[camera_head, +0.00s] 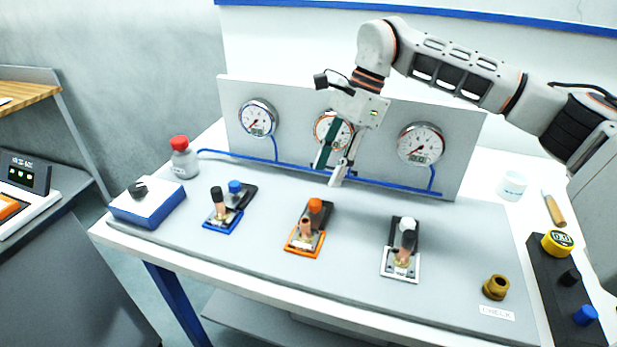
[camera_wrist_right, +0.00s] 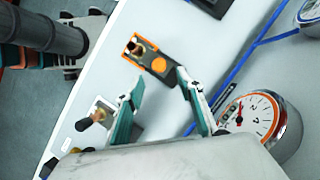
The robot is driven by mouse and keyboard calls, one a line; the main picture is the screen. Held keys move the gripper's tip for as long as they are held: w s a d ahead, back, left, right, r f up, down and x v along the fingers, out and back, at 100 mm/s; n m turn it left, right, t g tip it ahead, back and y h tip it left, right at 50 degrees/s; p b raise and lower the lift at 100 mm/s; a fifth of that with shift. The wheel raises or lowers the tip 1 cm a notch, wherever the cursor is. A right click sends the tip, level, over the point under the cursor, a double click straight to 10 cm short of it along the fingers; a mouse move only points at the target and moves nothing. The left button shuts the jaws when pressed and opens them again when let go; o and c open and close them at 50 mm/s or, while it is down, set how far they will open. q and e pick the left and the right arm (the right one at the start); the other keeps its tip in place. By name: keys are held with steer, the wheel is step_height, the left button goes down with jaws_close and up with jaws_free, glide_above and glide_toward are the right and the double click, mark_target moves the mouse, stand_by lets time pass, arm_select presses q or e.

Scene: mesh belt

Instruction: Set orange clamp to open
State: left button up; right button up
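The orange clamp (camera_head: 304,243) sits on the grey bench board, in the middle of a row of three. It has an orange-edged plate, a short brownish lever seen nearly end-on, and an orange round cap (camera_head: 315,205) on its dark rear part. In the right wrist view the clamp (camera_wrist_right: 147,55) lies just beyond my fingertips, with the cap nearest them. My right gripper (camera_head: 329,173) is open and empty, above the board behind the clamp and in front of the orange-ringed gauge (camera_head: 322,122). It also shows open in the wrist view (camera_wrist_right: 158,84). My left gripper is not seen.
The blue clamp (camera_head: 222,217) stands left and the white clamp (camera_head: 400,263) right. A gauge panel (camera_head: 290,109) with a blue pipe rises behind. The board between the clamps is free.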

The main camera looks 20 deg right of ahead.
mark_target(315, 201)
steer(key=shift+x, duration=3.8)
steer(key=shift+s, duration=0.15)
